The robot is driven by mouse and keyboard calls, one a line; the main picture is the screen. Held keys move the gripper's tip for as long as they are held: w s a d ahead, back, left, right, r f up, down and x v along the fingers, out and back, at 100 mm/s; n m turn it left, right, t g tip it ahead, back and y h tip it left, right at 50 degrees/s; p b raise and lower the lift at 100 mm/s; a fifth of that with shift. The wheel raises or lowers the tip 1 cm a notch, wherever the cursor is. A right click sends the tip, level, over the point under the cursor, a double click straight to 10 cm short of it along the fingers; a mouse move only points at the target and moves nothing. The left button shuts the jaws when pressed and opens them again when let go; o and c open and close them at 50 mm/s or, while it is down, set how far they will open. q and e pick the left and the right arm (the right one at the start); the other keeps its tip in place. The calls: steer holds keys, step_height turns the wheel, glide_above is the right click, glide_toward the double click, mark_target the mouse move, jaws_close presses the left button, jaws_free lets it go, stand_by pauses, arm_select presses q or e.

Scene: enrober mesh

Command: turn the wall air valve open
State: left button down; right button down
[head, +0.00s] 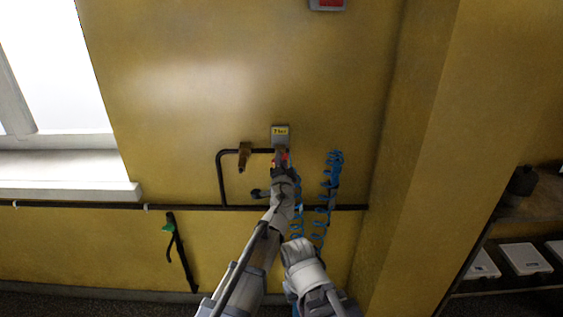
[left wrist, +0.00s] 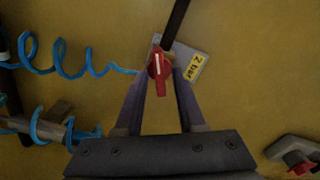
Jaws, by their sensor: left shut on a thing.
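The wall air valve has a red handle, which shows in the left wrist view (left wrist: 158,78) below a grey plate (left wrist: 193,58) with a yellow bar label. The handle points away from the black pipe (left wrist: 176,22), roughly in line with it. My left gripper (left wrist: 160,76) is shut on the red handle, one finger on each side. In the head view my left gripper (head: 281,165) reaches up to the wall and hides most of the valve; a little red shows at its tip. My right arm is in the lower middle of the head view; its fingers cannot be made out.
Blue coiled hoses (head: 328,195) hang right of the valve. A brass fitting (head: 245,154) sits on the pipe to the left. A dark pipe (head: 90,206) runs along the wall, with a green-topped tool (head: 171,228) below. A shelf with white boxes (head: 525,258) stands far right.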

arm_select(q)
steer(key=m, duration=0.4)
steer(key=shift+f+m, duration=0.15)
steer(key=shift+m, duration=0.25)
arm_select(e)
steer(key=shift+f, duration=0.15)
arm_select(q)
steer(key=shift+m, duration=0.3)
steer(key=c, duration=0.9)
jaws_free()
steer(key=s, duration=0.8)
arm_select(e)
steer(key=shift+s+d, duration=0.7)
steer(key=shift+s, duration=0.2)
